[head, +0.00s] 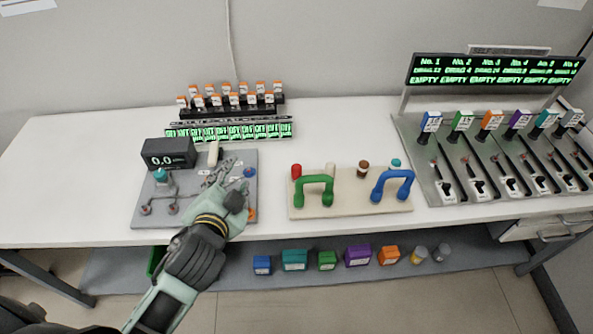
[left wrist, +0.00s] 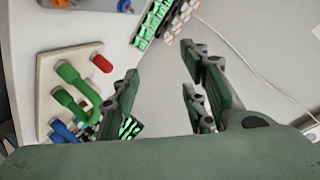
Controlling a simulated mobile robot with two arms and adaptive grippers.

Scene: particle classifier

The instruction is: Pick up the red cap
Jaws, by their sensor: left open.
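The red cap (head: 296,170) is a short red cylinder at the back left corner of a beige board (head: 345,204), just behind a green arched handle (head: 314,188). In the left wrist view the red cap (left wrist: 101,63) shows left of my fingers, at the board's edge. My left gripper (head: 234,176) is open over the grey panel (head: 147,212), left of the board and apart from the cap. In the left wrist view my left gripper (left wrist: 162,75) has nothing between its fingers. My right gripper is not in view.
A blue arched handle (head: 392,186) and a brown-topped piece (head: 363,168) stand on the same board. A black display box (head: 169,153) sits on the grey panel. A rack of switches (head: 483,165) stands at the right. Bare white table lies behind the board.

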